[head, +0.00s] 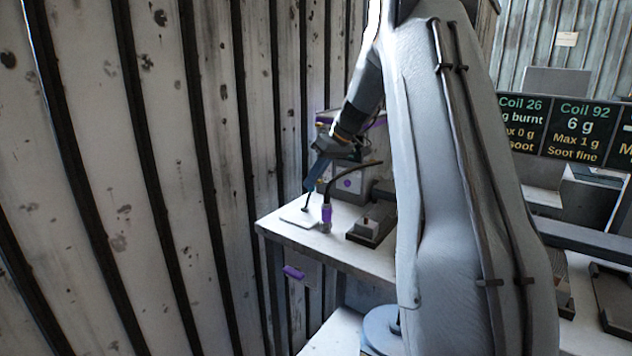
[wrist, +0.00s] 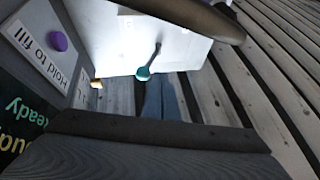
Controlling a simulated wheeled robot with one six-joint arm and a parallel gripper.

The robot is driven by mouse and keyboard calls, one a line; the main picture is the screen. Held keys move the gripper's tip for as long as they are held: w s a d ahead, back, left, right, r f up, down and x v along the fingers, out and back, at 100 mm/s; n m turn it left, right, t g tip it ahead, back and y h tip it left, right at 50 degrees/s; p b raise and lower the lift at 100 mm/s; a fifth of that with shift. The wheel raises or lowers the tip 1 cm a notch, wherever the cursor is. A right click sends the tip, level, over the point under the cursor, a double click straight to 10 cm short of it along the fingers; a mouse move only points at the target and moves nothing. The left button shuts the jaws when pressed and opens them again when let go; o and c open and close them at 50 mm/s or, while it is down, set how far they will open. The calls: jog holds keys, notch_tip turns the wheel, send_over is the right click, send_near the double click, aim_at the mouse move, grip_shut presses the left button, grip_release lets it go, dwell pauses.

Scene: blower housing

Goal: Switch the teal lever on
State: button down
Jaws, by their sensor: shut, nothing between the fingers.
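The teal lever shows in the wrist view as a round teal knob (wrist: 143,73) on a thin dark stem. The stem leans from a pale plate (wrist: 185,48). My gripper (wrist: 163,84) is shut and empty, its blue-grey fingers just beside the knob, to its right in the picture. Whether they touch the knob I cannot tell. In the head view my gripper (head: 309,187) points down over the far corner of the bench, above a white plate (head: 300,219) with a thin dark stem. The knob cannot be made out there.
A panel labelled "Hold to fill" with a purple button (wrist: 57,41) stands left in the wrist view. A purple-banded post (head: 326,214) with a dark hose stands close right of my gripper. A dark box (head: 371,222) sits farther right. The plank wall (head: 215,150) is close on the left.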

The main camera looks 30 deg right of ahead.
jog(key=shift+w+d, duration=0.15)
jog(key=shift+d, duration=0.2)
dwell(0.4)
jog(key=v, duration=1.2)
jog(key=shift+w+a, duration=0.1)
